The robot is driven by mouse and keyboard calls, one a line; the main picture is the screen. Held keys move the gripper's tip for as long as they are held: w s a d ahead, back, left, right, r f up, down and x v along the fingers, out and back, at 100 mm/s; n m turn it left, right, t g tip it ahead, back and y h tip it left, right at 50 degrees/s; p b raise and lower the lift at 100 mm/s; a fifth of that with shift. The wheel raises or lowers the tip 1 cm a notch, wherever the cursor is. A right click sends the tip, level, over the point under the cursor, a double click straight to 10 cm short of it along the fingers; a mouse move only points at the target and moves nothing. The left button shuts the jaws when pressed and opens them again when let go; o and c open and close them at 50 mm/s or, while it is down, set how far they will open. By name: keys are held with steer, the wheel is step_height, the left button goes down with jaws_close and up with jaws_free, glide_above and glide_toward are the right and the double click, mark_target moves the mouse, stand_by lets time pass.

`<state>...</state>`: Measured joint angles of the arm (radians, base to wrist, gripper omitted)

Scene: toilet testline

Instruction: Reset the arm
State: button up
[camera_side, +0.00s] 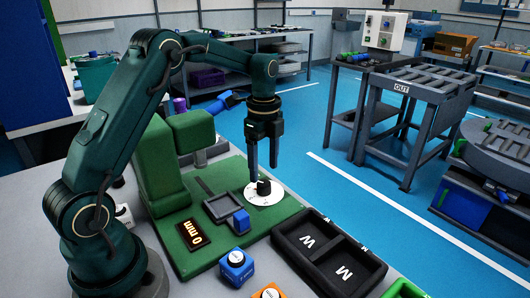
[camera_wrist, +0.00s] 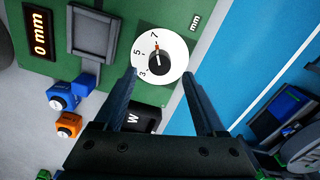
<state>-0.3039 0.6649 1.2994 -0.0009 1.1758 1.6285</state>
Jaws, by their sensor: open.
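My gripper (camera_side: 264,158) hangs pointing down above the green test fixture (camera_side: 215,262). In the wrist view my gripper (camera_wrist: 160,78) has its two fingers well apart with nothing between them. Below it is a white dial (camera_side: 270,194) with a black knob (camera_side: 263,186). The dial also shows in the wrist view (camera_wrist: 176,75), with the numbers 3, 5 and 7 readable. The fingertips appear above the knob and apart from it.
A display (camera_side: 193,234) reads 0 mm. A black two-part bin marked W and M (camera_side: 296,228) stands right of the fixture. A blue block (camera_side: 237,266) and an orange block (camera_side: 270,291) lie in front. A green upright block (camera_side: 162,165) stands close to my arm. Free air surrounds my gripper.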

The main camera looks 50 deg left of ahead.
steer(key=shift+r, duration=0.35)
steer(key=s+d+r+n+t, duration=0.1)
steer(key=s+d+r+t, duration=0.1)
steer(key=s+d+r, duration=0.3)
steer(key=s+d+r+n+t, duration=0.1)
steer(key=s+d+r+t, duration=0.1)
steer(key=r, duration=0.5)
steer(key=s+d+f+n, duration=0.1)
steer(key=s+f+n, duration=0.1)
steer(key=s+n, duration=0.3)
steer(key=s+d+f+n+t, duration=0.1)
steer(key=s+d+f+n, duration=0.1)
steer(key=s+n, duration=0.4)
steer(key=shift+s+d+f+n+t, duration=0.2)
steer(key=shift+d+n+t, duration=0.1)
steer(key=shift+n, duration=0.8)
